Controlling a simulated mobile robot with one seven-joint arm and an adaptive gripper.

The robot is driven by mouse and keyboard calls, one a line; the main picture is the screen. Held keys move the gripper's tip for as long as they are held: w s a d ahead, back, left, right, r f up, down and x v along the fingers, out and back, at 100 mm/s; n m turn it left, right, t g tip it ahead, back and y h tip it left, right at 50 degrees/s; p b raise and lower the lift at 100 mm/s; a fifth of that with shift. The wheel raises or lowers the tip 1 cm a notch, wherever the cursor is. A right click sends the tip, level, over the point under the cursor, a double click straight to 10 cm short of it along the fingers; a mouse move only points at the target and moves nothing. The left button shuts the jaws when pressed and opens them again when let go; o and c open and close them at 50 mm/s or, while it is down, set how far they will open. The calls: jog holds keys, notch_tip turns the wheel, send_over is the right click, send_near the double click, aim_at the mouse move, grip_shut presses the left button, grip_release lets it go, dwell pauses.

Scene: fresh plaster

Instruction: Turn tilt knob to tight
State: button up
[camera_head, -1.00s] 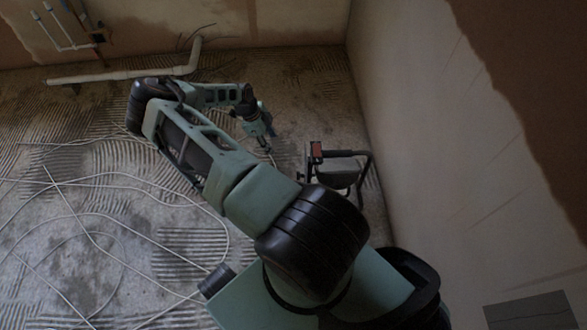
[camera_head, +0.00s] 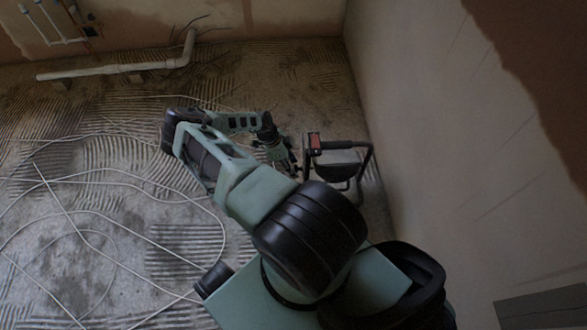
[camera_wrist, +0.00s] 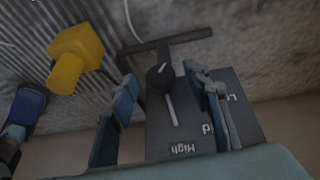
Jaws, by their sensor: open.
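A dark stand-mounted unit (camera_head: 340,169) with a red part at its upper left stands on the floor by the right wall in the head view. In the wrist view its grey panel (camera_wrist: 156,142) carries the word "High" and other partly hidden lettering. A dark round knob (camera_wrist: 160,76) with a pale mark sits at the panel's far edge, and a pale strip runs below it. No "tight" label is readable. My gripper (camera_wrist: 163,80) is open, its blue fingers either side of the knob, with no clear contact. It also shows in the head view (camera_head: 293,167), just left of the unit.
A black bar (camera_wrist: 174,41) lies beyond the knob. A yellow object (camera_wrist: 75,57) and a blue one (camera_wrist: 28,105) are at the left in the wrist view. Pale cables (camera_head: 110,180) loop over the ridged floor. A white pipe (camera_head: 115,70) lies at the back.

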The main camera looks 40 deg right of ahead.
jog(key=shift+d+f, duration=0.1)
jog(key=shift+f, duration=0.2)
jog(key=shift+c, duration=0.6)
jog(key=c, duration=1)
jog(key=shift+c, duration=0.2)
